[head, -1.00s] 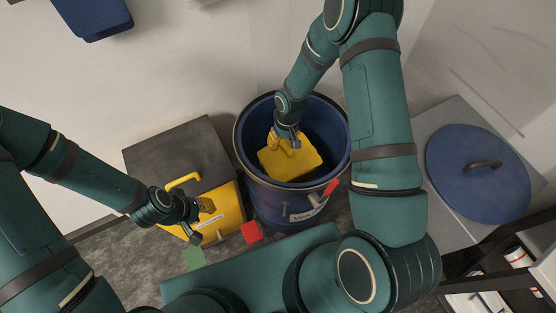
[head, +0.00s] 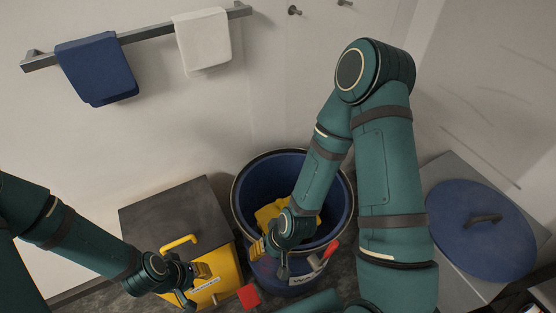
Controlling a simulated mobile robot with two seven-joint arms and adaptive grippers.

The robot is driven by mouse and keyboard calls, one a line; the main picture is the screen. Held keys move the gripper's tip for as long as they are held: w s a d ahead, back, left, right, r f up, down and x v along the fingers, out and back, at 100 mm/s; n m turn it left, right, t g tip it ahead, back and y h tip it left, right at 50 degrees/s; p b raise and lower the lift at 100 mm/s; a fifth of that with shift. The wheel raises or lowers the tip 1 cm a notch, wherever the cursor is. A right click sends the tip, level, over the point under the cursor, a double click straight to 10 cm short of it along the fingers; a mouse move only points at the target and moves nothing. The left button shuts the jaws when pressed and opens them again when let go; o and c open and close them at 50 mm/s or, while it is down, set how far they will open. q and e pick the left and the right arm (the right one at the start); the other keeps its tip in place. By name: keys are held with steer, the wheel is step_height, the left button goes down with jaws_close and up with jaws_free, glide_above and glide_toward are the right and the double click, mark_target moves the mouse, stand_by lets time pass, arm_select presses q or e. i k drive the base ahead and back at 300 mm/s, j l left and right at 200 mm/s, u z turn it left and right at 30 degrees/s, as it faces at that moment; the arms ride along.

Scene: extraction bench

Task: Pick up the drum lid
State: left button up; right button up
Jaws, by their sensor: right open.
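The drum lid (head: 462,236) is a round blue disc with a dark handle (head: 484,219). It lies flat on a grey stand at the right. The blue drum (head: 254,187) stands open at the centre, with a yellow thing (head: 270,211) inside, partly hidden by my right arm. My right gripper (head: 270,262) is open over the drum's front rim, apart from the lid. My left gripper (head: 196,285) is at the lower left in front of the yellow box; its fingers do not show clearly enough to tell their state.
A red-handled lever (head: 331,249) sits at the drum's front right rim. Blue (head: 97,70) and white (head: 203,43) towels hang on a wall rail.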

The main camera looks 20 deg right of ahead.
mark_target(475, 226)
steer(key=z, duration=2.6)
steer(key=i+l+z, duration=0.6)
steer(key=i+l, duration=0.05)
